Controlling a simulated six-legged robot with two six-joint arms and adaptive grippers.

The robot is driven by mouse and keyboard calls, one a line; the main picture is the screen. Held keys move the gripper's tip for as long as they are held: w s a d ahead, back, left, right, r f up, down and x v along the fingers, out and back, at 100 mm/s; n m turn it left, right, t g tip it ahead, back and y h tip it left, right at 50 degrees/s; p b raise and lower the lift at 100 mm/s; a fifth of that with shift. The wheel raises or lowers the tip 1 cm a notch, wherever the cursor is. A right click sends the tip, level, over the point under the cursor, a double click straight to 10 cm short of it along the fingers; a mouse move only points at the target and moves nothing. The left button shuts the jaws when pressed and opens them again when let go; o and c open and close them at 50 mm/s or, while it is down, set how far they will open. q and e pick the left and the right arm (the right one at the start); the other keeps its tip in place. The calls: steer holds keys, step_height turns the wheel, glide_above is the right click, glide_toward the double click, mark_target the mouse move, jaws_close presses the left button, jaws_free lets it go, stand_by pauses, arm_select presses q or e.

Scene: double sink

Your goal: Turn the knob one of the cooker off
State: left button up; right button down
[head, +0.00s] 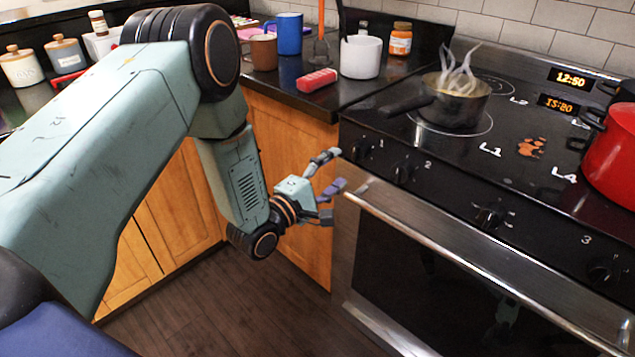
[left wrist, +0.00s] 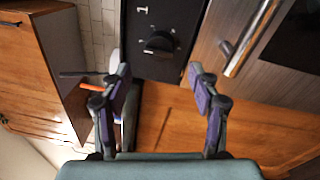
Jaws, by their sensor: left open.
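The cooker (head: 470,190) has a black front panel with a row of dark knobs. Knob one (head: 360,150), marked 1, is at the panel's left end, near the worktop. My left gripper (head: 335,171) is open and empty, low and to the left of knob one, with its fingers pointing towards the cooker. In the left wrist view, a black knob (left wrist: 160,43), which looks like knob one, lies beyond the two spread fingers of my left gripper (left wrist: 160,82), apart from them. My right gripper is not in view.
A red pot (head: 612,160) is at the right. The oven handle (head: 470,245) sticks out below the knobs. Knob two (head: 402,173) is next to knob one.

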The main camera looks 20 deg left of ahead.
arm_select(q)
steer(key=v, duration=0.6)
stand_by(0.4)
